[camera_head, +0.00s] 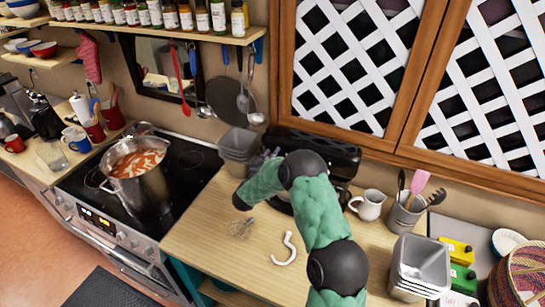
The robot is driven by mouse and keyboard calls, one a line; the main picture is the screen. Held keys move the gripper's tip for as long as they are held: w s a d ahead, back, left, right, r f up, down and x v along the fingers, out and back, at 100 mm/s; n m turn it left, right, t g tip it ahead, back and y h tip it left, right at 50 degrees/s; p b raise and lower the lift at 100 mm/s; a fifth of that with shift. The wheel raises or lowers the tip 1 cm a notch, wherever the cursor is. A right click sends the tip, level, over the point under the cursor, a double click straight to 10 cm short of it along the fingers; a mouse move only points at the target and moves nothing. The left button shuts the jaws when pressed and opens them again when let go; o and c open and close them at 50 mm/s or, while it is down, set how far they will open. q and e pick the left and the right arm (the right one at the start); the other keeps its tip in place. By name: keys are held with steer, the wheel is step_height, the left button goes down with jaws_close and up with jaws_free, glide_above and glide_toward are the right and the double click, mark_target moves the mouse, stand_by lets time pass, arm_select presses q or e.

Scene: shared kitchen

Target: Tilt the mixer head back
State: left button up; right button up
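A black appliance, apparently the mixer (338,158), stands against the back wall on the wooden counter (205,240). Its upper body looks level, but my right arm covers much of its front, so its head, bowl and any lever cannot be made out. My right arm, green with dark joints, rises from the bottom, bends in front of the mixer and slopes down to the left. My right gripper (239,203) shows only as a small dark end left of the mixer, above the counter. Its fingers are too small to read. My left gripper is not in view.
A white hook (285,248) and a wire whisk (241,229) lie on the counter. A full pot (138,178) sits on the stove.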

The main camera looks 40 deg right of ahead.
jaws_close()
steer(key=shift+s+d+r+m, duration=0.15)
steer(key=shift+r+m, duration=0.25)
steer(key=shift+r, duration=0.6)
steer(key=s+d+r+m+b, duration=0.3)
steer(key=s+r+m, duration=0.1)
steer(key=r, duration=0.4)
steer(key=s+d+r+m+b, duration=0.3)
steer(key=s+r+m, duration=0.1)
steer(key=s+r, duration=0.3)
steer(key=shift+s+r+m, duration=0.3)
steer(key=shift+r+m, duration=0.1)
steer(key=shift+r, duration=0.35)
steer(key=shift+a, duration=0.1)
